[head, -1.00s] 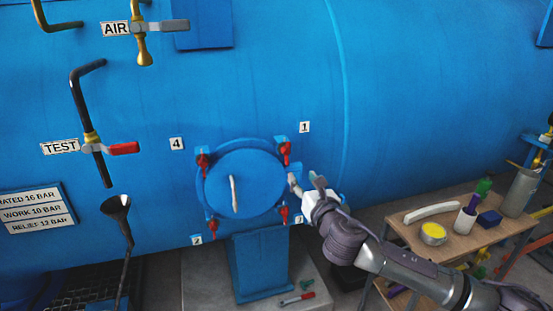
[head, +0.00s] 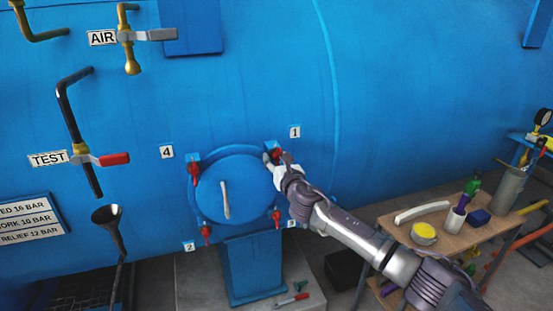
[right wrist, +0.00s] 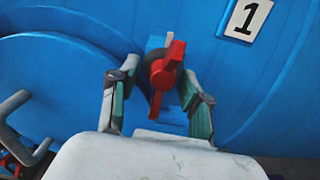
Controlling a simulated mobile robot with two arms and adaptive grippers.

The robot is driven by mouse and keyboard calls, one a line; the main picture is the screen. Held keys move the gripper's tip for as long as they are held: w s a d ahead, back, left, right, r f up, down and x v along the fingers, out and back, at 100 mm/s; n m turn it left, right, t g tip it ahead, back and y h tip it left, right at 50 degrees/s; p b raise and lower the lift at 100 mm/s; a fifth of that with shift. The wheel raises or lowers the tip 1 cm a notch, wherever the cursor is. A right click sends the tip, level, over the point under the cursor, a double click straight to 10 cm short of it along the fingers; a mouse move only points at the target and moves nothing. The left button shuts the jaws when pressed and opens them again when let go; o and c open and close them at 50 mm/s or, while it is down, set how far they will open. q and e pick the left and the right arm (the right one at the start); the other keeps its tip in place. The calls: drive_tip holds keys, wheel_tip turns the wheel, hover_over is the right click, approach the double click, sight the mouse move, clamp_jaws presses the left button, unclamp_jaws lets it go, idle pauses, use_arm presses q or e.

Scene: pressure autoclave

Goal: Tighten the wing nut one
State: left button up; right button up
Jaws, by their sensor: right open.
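The red wing nut one (right wrist: 166,70) sits on its bolt at the upper right of the round blue hatch door (head: 238,185), beside the label 1 (head: 294,132). It also shows in the head view (head: 277,153), partly covered by my gripper. My right gripper (head: 274,158) is at this nut. In the right wrist view its two fingers (right wrist: 158,95) stand apart, one on each side of the nut, with gaps between them and the nut. The nut's wings are tilted, nearly upright in that view. My left gripper is not in view.
Other red wing nuts sit at label 4 (head: 194,170), label 2 (head: 206,232) and the lower right (head: 277,217). A door handle (head: 225,200) stands out from the hatch. A wooden table (head: 455,244) with several items stands at the right.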

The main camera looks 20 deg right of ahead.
drive_tip(key=shift+c, duration=0.3)
clamp_jaws()
